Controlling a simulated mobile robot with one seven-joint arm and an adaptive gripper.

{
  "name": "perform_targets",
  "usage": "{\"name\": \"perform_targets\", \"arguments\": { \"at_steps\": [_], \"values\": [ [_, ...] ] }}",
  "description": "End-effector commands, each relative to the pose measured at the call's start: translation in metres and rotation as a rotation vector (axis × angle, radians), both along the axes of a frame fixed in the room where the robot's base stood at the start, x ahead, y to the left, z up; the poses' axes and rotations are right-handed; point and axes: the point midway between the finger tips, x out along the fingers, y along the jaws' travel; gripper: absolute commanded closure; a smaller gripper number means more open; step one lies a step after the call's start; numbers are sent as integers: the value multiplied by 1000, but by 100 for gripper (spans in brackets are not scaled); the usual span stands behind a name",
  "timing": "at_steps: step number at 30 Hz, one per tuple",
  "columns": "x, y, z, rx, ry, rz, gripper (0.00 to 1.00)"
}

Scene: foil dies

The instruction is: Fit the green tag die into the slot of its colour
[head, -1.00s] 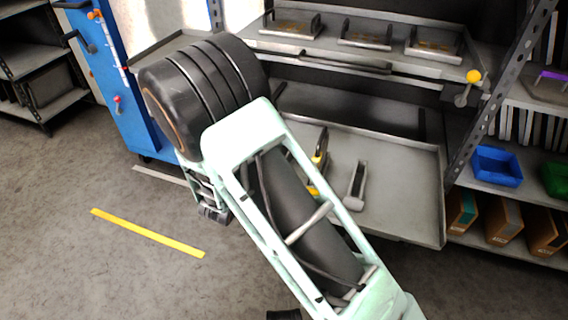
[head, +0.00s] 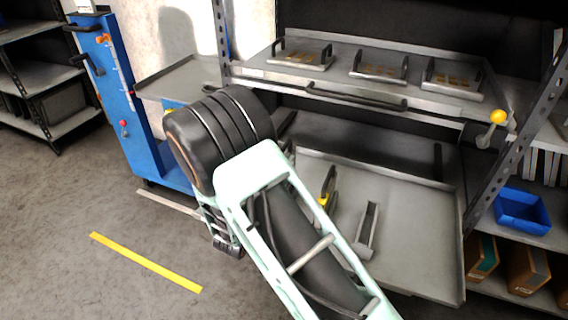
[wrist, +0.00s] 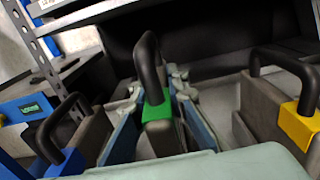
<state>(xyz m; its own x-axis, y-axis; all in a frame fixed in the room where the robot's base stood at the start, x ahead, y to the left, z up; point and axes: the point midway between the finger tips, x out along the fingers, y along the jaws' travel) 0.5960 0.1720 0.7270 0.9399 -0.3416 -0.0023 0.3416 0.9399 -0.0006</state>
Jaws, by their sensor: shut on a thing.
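The green tag die (wrist: 160,111), a grey block with a black loop handle and a green tag, stands in the middle of the wrist view. My gripper (wrist: 156,90) is shut on it, with pale fingers on either side. In the head view my arm hides the gripper and the green tag die. A die with a blue tag (wrist: 62,163) is at the left of the wrist view, and one with a yellow tag (wrist: 300,122) is at the right. The yellow-tagged die also shows in the head view (head: 327,190). I cannot make out a green slot.
A lower grey tray (head: 425,235) holds the yellow-tagged die and a narrow grey holder (head: 368,230). An upper shelf bears three handled plates (head: 378,67). A blue cabinet (head: 125,105) stands left, and a blue bin (head: 522,210) is right. Floor is free at left.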

Motion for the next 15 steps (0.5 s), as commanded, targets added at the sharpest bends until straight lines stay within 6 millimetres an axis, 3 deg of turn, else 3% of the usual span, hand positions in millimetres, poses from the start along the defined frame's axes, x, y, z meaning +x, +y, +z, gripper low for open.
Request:
{"name": "perform_targets", "arguments": {
  "at_steps": [8,15],
  "values": [
    [1,0,-15,-1,-10,-1,100],
    [1,-1,-44,-2,-10,-2,100]
  ]
}}
